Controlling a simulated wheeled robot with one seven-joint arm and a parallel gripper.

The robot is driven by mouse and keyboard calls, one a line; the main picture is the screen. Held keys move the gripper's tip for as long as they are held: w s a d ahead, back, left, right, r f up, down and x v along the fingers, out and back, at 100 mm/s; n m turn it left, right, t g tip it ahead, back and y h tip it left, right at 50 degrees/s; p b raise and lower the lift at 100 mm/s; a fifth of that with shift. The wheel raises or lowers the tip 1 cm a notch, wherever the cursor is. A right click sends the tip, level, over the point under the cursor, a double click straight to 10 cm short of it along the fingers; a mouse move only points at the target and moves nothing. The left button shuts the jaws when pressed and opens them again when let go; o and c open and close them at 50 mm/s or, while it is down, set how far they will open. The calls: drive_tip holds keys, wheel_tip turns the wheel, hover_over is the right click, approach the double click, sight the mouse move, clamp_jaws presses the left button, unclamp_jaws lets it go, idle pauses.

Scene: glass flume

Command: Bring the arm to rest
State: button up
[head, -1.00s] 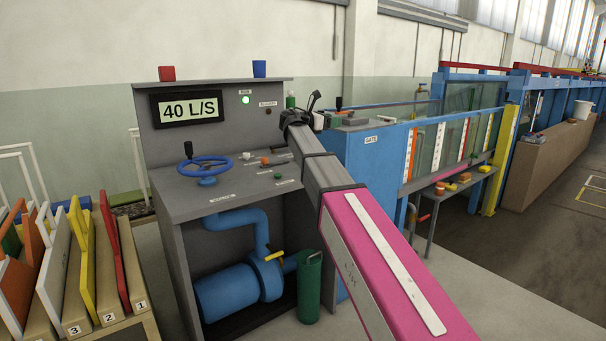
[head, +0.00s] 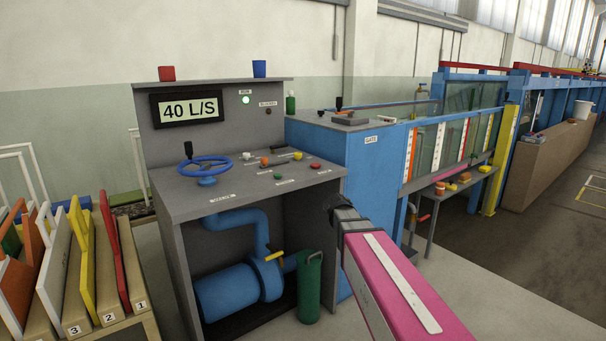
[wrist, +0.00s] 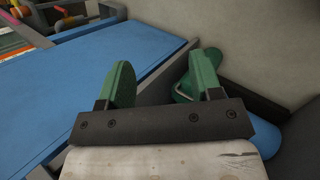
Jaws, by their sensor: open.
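My arm (head: 395,275), with its pink and white link, reaches in from the bottom right of the head view. It ends in a dark joint in front of the blue gate cabinet (head: 325,140). My gripper is hidden behind the arm there. In the wrist view my gripper (wrist: 163,65) is open, its two green fingers apart with nothing between them. A green canister with a handle (wrist: 183,90) shows behind the right finger. In the head view that canister (head: 310,290) stands on the floor by the control desk, left of my arm.
The grey control desk (head: 240,196) carries a blue handwheel (head: 204,166) and several knobs. A blue pump (head: 227,290) sits beneath it. Numbered boards in a wooden rack (head: 105,285) stand at the left. A small table (head: 455,190) stands by the flume. Open floor lies at right.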

drive_tip(key=s+a+f+m+g+y, duration=0.1)
drive_tip(key=s+f+m+y, duration=0.5)
drive_tip(key=s, duration=1.1)
drive_tip(key=shift+s+f+m+g, duration=0.3)
drive_tip(key=shift+f+m+g, duration=0.6)
drive_tip(key=shift+f+m, duration=2.2)
drive_tip(key=shift+a+f+n, duration=0.1)
drive_tip(key=shift+f+n, duration=0.7)
idle(2.2)
